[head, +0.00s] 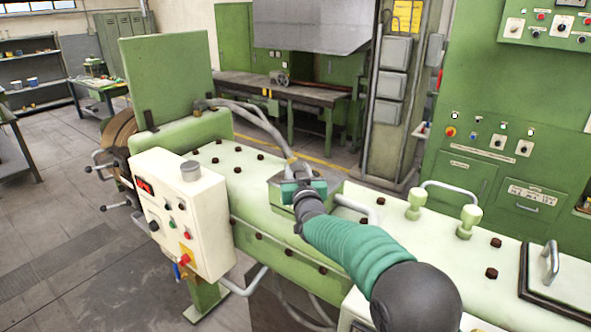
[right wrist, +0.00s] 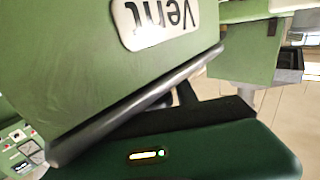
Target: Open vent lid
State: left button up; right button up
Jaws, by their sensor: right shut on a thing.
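The vent lid (right wrist: 105,65) fills the upper left of the right wrist view as a green panel with a white "Vent" label and a dark edge strip. My right gripper (right wrist: 188,95) is at this edge, shut on the lid; the exact contact is partly hidden. In the head view my right gripper (head: 293,178) reaches over the top of the pale green extruder (head: 240,165), and its green body hides most of the lid there. I cannot tell how far the lid is raised. My left gripper is not in view.
A cream control box (head: 205,225) is on the extruder's near side, left of my arm. Grey hoses (head: 255,120) run behind the gripper. Bolts, two pale knobs (head: 468,218) and a hatch with a metal handle (head: 551,262) stand on the top to the right.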

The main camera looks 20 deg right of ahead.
jog(key=shift+r, duration=0.1)
jog(key=c, duration=0.5)
jog(key=shift+d, duration=0.35)
grip_shut()
jog(key=shift+a+r, duration=0.15)
jog(key=shift+a, duration=0.15)
jog(key=shift+d+r, duration=0.15)
